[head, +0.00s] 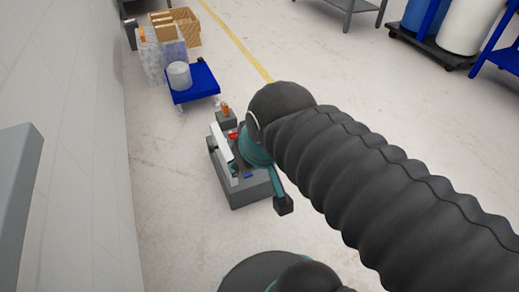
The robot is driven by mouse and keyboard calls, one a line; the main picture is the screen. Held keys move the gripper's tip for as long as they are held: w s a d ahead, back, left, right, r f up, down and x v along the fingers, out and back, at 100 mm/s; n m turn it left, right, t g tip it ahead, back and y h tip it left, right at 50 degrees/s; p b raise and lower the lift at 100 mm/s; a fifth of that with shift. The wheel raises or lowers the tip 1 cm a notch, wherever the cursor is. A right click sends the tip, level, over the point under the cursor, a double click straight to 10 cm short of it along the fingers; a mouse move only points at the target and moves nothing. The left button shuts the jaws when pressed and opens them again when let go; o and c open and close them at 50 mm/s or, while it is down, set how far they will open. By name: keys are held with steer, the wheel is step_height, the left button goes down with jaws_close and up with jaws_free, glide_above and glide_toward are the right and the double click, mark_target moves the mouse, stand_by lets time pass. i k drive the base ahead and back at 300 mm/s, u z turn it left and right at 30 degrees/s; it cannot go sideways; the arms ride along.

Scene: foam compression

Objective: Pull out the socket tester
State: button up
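A grey open-topped box (248,191) stands on the floor near the picture's middle. It holds small parts, with red and blue bits and a white upright panel (222,147). I cannot make out which part, if any, is the socket tester. My arm in its black ribbed cover reaches in from the right, and its teal end is over the right side of the box. A teal bar with a dark block at its tip hangs by the box's right edge. My gripper's fingertips cannot be made out, nor whether they hold anything.
A small orange item (225,109) is on a grey block behind the box. A blue cart (195,84) carries a white cylinder (179,75). Cardboard boxes (180,25) stand farther back. A pale wall (70,120) runs along the left. Floor right of the cart is clear.

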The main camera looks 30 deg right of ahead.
mark_target(224, 105)
steer(key=z, duration=0.15)
steer(key=i, duration=1)
